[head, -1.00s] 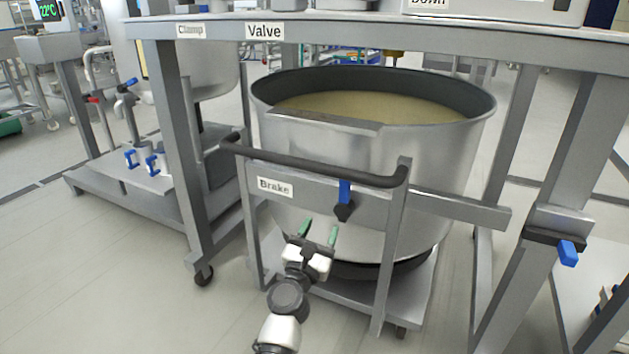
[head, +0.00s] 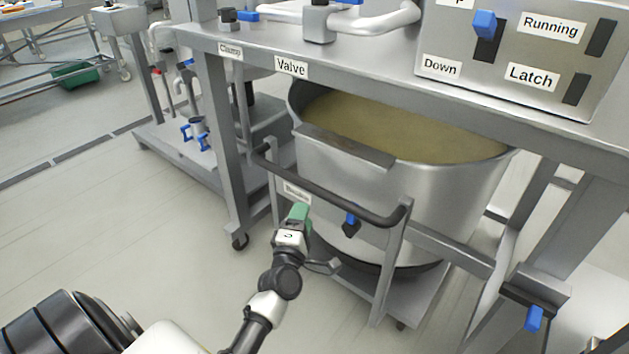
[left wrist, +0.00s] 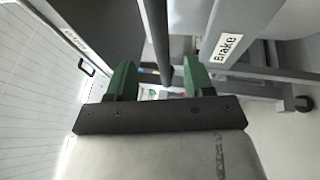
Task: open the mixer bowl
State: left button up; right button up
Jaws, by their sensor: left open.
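The mixer bowl (head: 345,165) is a large steel vessel, open at the top, filled with a tan mass. It stands on a wheeled cart under the steel frame. A dark handle bar (head: 335,195) runs across the cart's front, and a blue-topped lever (head: 351,220) sits below it. My left gripper (head: 299,211), with green fingers, is open in front of the "Brake" label, just below the bar. In the left wrist view the dark bar (left wrist: 157,40) appears between the open fingers (left wrist: 158,78); nothing is gripped. My right gripper is out of view.
A control panel (head: 510,50) at the upper right carries a blue switch and the labels "Down", "Running" and "Latch". The frame (head: 385,85) is labelled "Clamp" and "Valve". Another blue lever (head: 533,318) is on the right leg.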

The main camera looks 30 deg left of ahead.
aim_at(313, 188)
pick_arm(q)
jog(key=x, duration=0.8)
jog(key=shift+w+a, duration=0.15)
jog(key=shift+w, duration=0.2)
jog(key=shift+w+a+r, duration=0.1)
jog(key=shift+w+a, duration=0.05)
jog(key=shift+w, duration=0.2)
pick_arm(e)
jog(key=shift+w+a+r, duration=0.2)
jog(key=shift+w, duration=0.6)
pick_arm(q)
grip_shut()
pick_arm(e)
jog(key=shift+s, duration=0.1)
